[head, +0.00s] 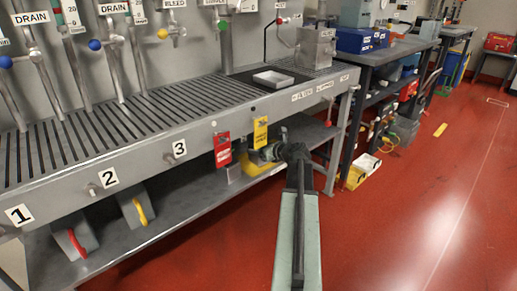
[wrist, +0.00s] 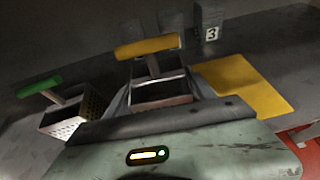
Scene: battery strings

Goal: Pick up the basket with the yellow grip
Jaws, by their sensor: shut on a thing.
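The basket with the yellow grip (wrist: 150,47) is in the middle of the wrist view, with an open metal box below a short post. My gripper (wrist: 158,88) has its dark fingers on both sides of this basket and is shut on it. Where exactly the fingers touch is too dark to tell. In the head view my gripper (head: 276,152) reaches under the bench, and the basket cannot be made out clearly there. A basket with a green grip (wrist: 40,86) stands to the left, apart from my fingers.
A yellow plate or mat (wrist: 245,84) lies right of the basket on the grey shelf. A block marked 3 (wrist: 209,22) stands behind. In the head view the slatted bench (head: 150,125) is above, with red (head: 222,150) and yellow (head: 260,132) tags hanging near my gripper.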

